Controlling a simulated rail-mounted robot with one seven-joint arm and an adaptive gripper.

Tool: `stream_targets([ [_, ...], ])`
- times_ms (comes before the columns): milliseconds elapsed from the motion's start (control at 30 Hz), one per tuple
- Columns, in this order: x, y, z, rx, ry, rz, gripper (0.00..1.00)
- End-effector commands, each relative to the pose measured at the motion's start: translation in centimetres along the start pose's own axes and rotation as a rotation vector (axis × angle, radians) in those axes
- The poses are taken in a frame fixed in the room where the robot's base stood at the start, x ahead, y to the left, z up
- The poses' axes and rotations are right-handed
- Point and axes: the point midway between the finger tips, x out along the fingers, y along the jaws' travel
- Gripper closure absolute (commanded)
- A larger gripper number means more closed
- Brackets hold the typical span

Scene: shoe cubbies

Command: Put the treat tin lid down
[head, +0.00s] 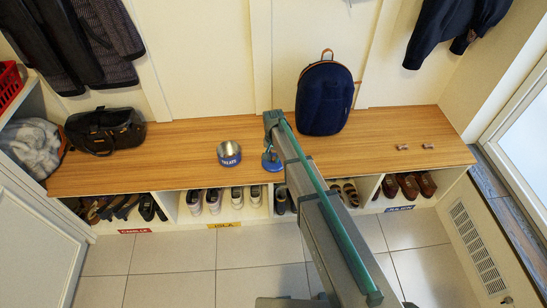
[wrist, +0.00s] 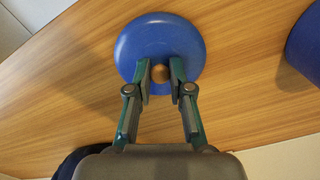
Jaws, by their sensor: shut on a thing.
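The treat tin lid (wrist: 135,50) is a round blue disc with a small brown knob (wrist: 160,72). My gripper (wrist: 160,75) is shut on the knob, with a finger on each side. In the head view the lid (head: 271,162) is at the bench's middle, just right of the treat tin, partly hidden by my arm. I cannot tell whether it touches the wood. The treat tin (head: 229,154) stands upright and open on the bench, with a blue lettered band. Its blue side also shows at the right edge of the wrist view (wrist: 306,45).
The wooden bench (head: 350,160) has free room right of my arm. A navy backpack (head: 325,98) stands behind the lid. Two small brown pieces (head: 402,147) (head: 427,146) lie farther right. A black bag (head: 105,130) sits at left. Shoes fill the cubbies below.

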Motion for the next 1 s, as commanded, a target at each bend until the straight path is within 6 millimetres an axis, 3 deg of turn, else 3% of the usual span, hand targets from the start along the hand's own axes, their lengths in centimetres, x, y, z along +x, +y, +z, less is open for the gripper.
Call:
stream_targets([
  [400, 0.54, -0.01, -0.01, 0.0, 0.001, 0.0, 1.0],
  [433, 0.56, -0.01, -0.01, 0.0, 0.001, 0.0, 0.78],
  [567, 0.5, -0.01, -0.01, 0.0, 0.001, -0.001, 0.57],
  [1000, -0.18, 0.0, 0.01, 0.0, 0.001, -0.001, 0.55],
])
